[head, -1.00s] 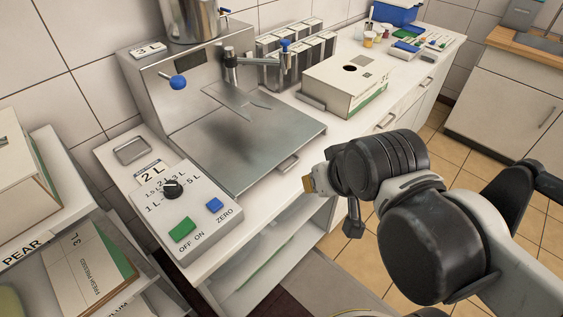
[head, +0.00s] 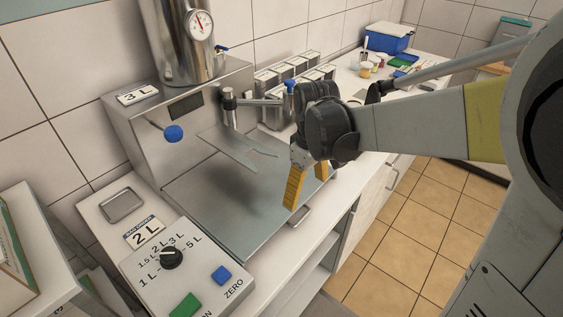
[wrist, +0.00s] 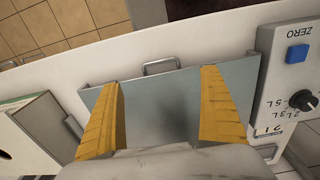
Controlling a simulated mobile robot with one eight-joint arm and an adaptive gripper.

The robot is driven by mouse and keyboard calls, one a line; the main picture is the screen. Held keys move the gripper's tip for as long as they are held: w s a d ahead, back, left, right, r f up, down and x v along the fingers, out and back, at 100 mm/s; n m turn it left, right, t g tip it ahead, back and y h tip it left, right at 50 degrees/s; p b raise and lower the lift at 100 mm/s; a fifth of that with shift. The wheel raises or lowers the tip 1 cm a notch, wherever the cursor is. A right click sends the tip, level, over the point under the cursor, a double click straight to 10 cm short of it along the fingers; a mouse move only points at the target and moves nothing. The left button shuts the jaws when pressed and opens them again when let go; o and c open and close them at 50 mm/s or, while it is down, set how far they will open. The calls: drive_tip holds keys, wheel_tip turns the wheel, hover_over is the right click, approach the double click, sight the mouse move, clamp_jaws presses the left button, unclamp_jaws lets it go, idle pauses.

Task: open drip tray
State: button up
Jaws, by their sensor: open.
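The drip tray (head: 215,200) is a flat grey metal plate under the filling machine's spout and forked bracket. It lies level, its front edge along the counter's front. Its small bar handle (head: 299,217) sticks out at the front, and it also shows clear in the wrist view (wrist: 161,66). My gripper (head: 306,190) has yellow fingers spread apart and pointing down, with nothing between them. It hangs above the tray's front right part, near the handle and apart from it. In the wrist view the fingers (wrist: 160,82) straddle the tray's middle, with the handle beyond them.
A control box (head: 180,265) with a dial and green and blue buttons stands left of the tray. The steel dispenser (head: 180,110) stands behind it. Several canisters (head: 280,85) and a blue bin (head: 390,38) are farther back. The tiled floor (head: 410,235) in front is clear.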

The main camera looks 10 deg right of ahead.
sight(303, 217)
drive_tip(key=f+b, duration=0.1)
drive_tip(key=f, duration=0.3)
drive_tip(key=f+b, duration=0.2)
drive_tip(key=f, duration=0.1)
drive_tip(key=f+b, duration=0.1)
drive_tip(key=f, duration=0.3)
drive_tip(key=shift+w+f+b, duration=0.3)
drive_tip(key=shift+w+f, duration=0.05)
drive_tip(key=shift+w, duration=0.05)
drive_tip(key=shift+c, duration=0.2)
drive_tip(key=c, duration=1.3)
